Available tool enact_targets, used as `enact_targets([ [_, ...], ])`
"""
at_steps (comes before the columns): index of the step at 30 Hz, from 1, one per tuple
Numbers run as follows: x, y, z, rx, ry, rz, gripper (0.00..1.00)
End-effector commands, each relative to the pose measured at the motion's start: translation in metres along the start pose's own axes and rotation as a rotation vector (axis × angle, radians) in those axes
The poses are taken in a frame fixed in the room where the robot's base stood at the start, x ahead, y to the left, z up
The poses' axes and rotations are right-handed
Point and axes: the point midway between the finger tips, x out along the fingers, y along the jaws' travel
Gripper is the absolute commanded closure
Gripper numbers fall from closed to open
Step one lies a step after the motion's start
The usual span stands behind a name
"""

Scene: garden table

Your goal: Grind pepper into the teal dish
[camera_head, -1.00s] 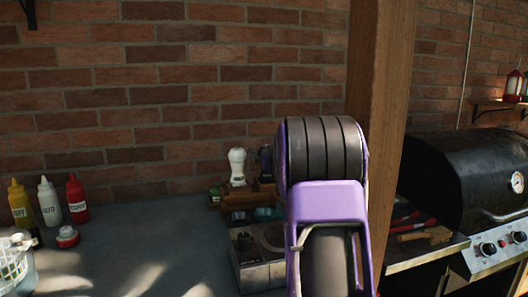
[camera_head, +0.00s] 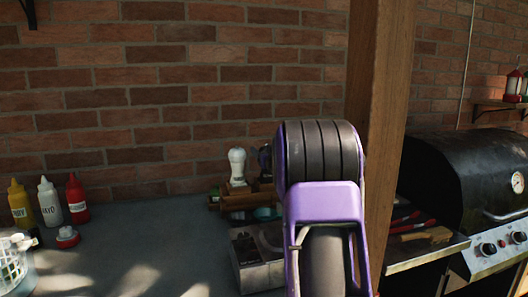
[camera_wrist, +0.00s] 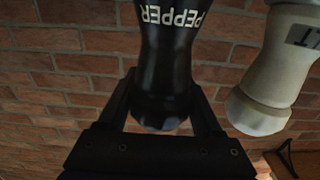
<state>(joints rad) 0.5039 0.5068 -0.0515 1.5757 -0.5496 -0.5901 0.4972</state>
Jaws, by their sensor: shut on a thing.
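The black pepper mill (camera_wrist: 165,60) fills the middle of the wrist view, its PEPPER label upside down there. My gripper (camera_wrist: 162,90) is shut on it, one finger on each side. In the head view the dark mill (camera_head: 265,158) shows only in part beside my arm, which hides my gripper. The white mill (camera_head: 237,168) stands upright just left of it; it also shows in the wrist view (camera_wrist: 270,75), close to the pepper mill. A teal piece (camera_head: 264,213), perhaps the teal dish, shows low beside my arm, mostly hidden.
A wooden rack (camera_head: 236,203) stands around the white mill's foot. A grey metal box (camera_head: 252,265) stands in front. Mustard (camera_head: 20,203), mayo (camera_head: 50,202) and ketchup (camera_head: 77,199) bottles stand at left. A wooden post (camera_head: 375,120) and a grill (camera_head: 465,180) are at right.

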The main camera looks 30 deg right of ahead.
Motion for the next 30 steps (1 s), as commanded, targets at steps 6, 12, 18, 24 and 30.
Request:
enact_targets([
  [6,0.000,-0.001,0.000,0.000,-0.001,0.021,0.89],
  [12,0.000,0.000,0.000,0.001,-0.001,0.090,0.89],
  [18,0.000,0.002,0.000,0.000,-0.001,0.202,0.89],
  [24,-0.001,0.005,-0.002,-0.003,-0.002,0.330,0.89],
  [30,-0.002,0.010,-0.004,-0.005,-0.003,0.445,0.89],
])
